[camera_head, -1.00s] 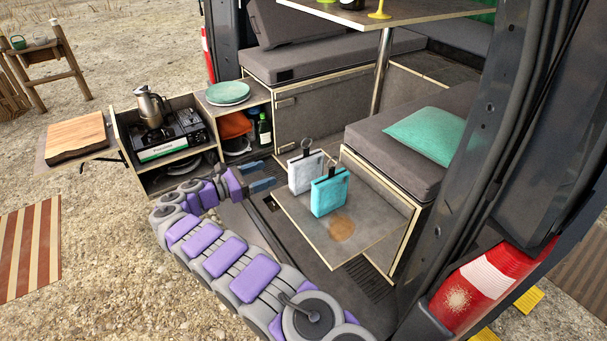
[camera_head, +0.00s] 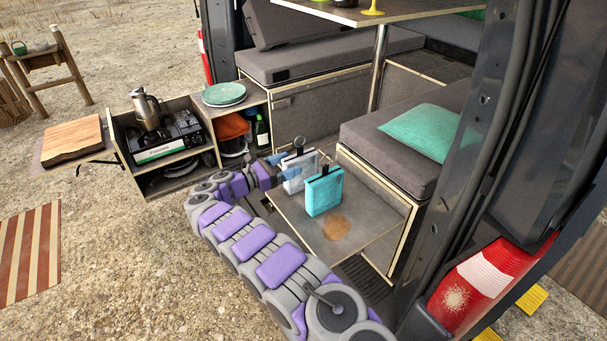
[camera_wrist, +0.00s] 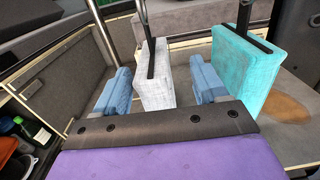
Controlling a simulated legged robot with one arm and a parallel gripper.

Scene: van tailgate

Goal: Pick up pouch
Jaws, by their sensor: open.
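Two pouches stand upright side by side on a low grey shelf (camera_head: 360,245) in the van. One is a white-grey pouch (camera_head: 294,180) with a dark strap and loop on top. The other is a turquoise pouch (camera_head: 324,193) to its right. My gripper (camera_head: 284,170) is at the white pouch. In the wrist view, the blue fingers of my gripper (camera_wrist: 162,88) are open, one on each side of the white pouch (camera_wrist: 155,72). The right finger lies between it and the turquoise pouch (camera_wrist: 245,70). Whether the fingers touch the white pouch is unclear.
A brown round patch (camera_head: 336,227) marks the shelf right of the pouches. A bench with a green cushion (camera_head: 420,134) stands behind. A camp stove (camera_head: 165,138) and a bottle (camera_head: 261,133) are at left. A table post (camera_head: 378,68) rises behind the pouches.

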